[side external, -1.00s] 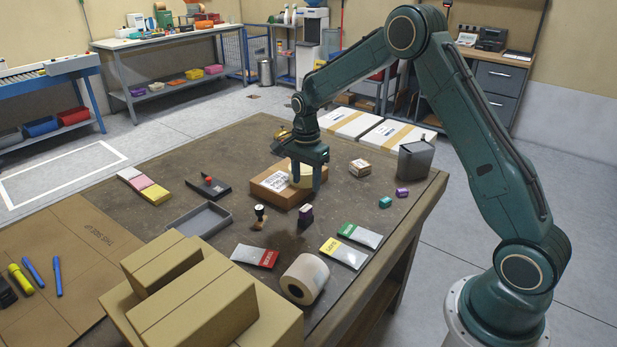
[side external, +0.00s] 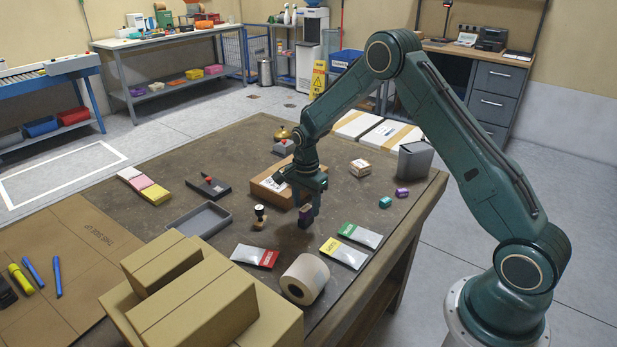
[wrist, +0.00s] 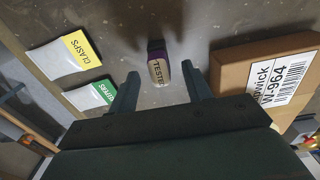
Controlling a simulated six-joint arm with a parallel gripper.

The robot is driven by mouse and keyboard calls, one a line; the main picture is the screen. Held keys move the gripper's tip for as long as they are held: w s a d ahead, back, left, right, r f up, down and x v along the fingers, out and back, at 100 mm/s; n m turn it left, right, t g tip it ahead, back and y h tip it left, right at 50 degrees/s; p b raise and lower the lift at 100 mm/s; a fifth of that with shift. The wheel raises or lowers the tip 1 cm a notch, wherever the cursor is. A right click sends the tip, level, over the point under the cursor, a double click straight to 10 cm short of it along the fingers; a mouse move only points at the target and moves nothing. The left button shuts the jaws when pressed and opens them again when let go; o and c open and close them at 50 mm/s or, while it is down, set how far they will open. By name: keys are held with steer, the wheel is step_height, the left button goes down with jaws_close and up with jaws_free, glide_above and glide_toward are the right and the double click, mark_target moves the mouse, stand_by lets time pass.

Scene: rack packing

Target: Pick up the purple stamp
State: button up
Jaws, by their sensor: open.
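The purple stamp (side external: 305,216) stands on the brown table, dark with a purple part. In the wrist view the stamp (wrist: 158,66) shows a pale label reading "TESTED" and lies in line with the gap between my fingertips, slightly beyond them. My gripper (side external: 308,203) is open and empty, pointing down just above the stamp. In the wrist view its two fingers (wrist: 160,78) are spread wide on either side of the stamp's line, with no visible contact. In the side view the fingers partly overlap the stamp, so the exact gap in height is unclear.
A labelled cardboard box (side external: 268,188) lies close behind my gripper. Yellow (side external: 344,252) and green (side external: 361,235) packets lie to the right, a red packet (side external: 255,256) and tape roll (side external: 304,279) in front.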

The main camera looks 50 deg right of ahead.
mark_target(306, 207)
steer(key=shift+a+f, duration=0.1)
steer(key=shift+f, duration=1.95)
jaws_close()
